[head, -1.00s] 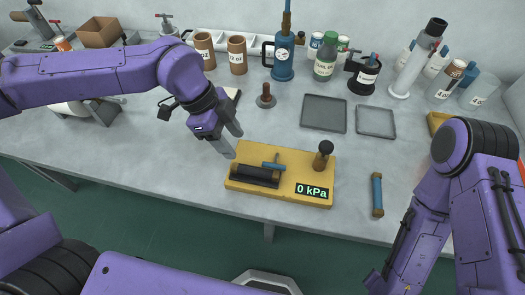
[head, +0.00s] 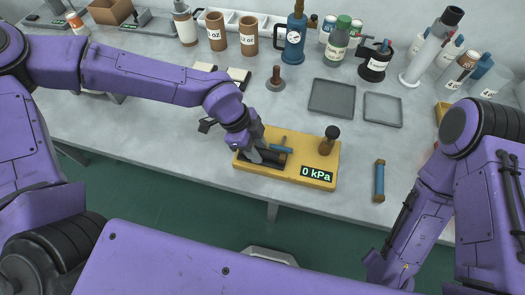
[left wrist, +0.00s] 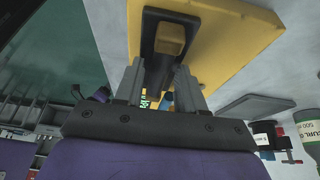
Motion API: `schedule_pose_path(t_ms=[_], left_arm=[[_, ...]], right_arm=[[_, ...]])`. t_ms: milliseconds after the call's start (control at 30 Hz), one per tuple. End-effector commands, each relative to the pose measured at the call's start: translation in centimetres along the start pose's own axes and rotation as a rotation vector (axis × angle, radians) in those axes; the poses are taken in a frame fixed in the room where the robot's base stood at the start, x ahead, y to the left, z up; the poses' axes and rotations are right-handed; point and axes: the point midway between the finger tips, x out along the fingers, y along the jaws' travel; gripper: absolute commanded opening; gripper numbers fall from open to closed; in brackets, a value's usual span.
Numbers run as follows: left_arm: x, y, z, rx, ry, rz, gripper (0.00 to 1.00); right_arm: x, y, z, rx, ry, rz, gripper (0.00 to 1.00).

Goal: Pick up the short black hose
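The short black hose (head: 277,163) lies on the left part of the yellow board (head: 300,180), partly hidden by my left gripper. My left gripper (head: 259,152) is low over the board at the hose. In the left wrist view, the fingers of my left gripper (left wrist: 160,72) stand apart, with a dark shape (left wrist: 152,38) and the yellow board (left wrist: 225,45) beyond them. I cannot tell whether the fingers touch the hose. My right arm hangs at the right, and its fingers do not show.
On the board are a blue T-handle (head: 282,148), a dark knob (head: 331,134) and a "0 kPa" display (head: 316,174). A blue hose (head: 379,182) with brown ends lies to the right. Two grey trays (head: 332,98) lie behind. Bottles and cups line the back; the left front table is clear.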

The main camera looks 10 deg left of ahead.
Motion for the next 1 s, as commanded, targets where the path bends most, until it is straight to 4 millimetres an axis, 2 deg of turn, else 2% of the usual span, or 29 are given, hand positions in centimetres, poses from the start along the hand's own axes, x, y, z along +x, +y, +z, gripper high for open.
schedule_pose_path(t_ms=[33,100,433,567,800,900,1000], left_arm=[[0.0,0.0,0.0,0.0,0.0,0.0,0.21],[0.0,0.0,0.0,0.0,0.0,0.0,0.0],[-0.5,-0.1,-0.2,0.001,0.001,-0.003,0.0],[-2.6,-0.1,-1.1,0.002,0.002,-0.005,0.0],[-7.7,-0.1,-3.2,0.002,0.001,-0.005,0.0],[-8.8,-0.1,-3.5,0.034,0.0,0.013,0.0],[-8.9,-0.4,-3.2,0.16,0.0,0.071,0.0]], right_arm=[[0.0,0.0,0.0,0.0,0.0,0.0,0.52],[0.0,0.0,0.0,0.0,0.0,0.0,0.52],[0.1,0.0,0.1,0.0,0.0,0.0,0.52],[0.7,-0.1,0.3,0.0,0.0,0.0,0.52],[1.5,-0.1,0.6,0.0,0.0,0.0,0.52],[1.6,-0.1,0.7,0.0,0.0,0.0,0.52],[1.8,-0.2,0.7,0.0,0.0,0.0,0.52]])
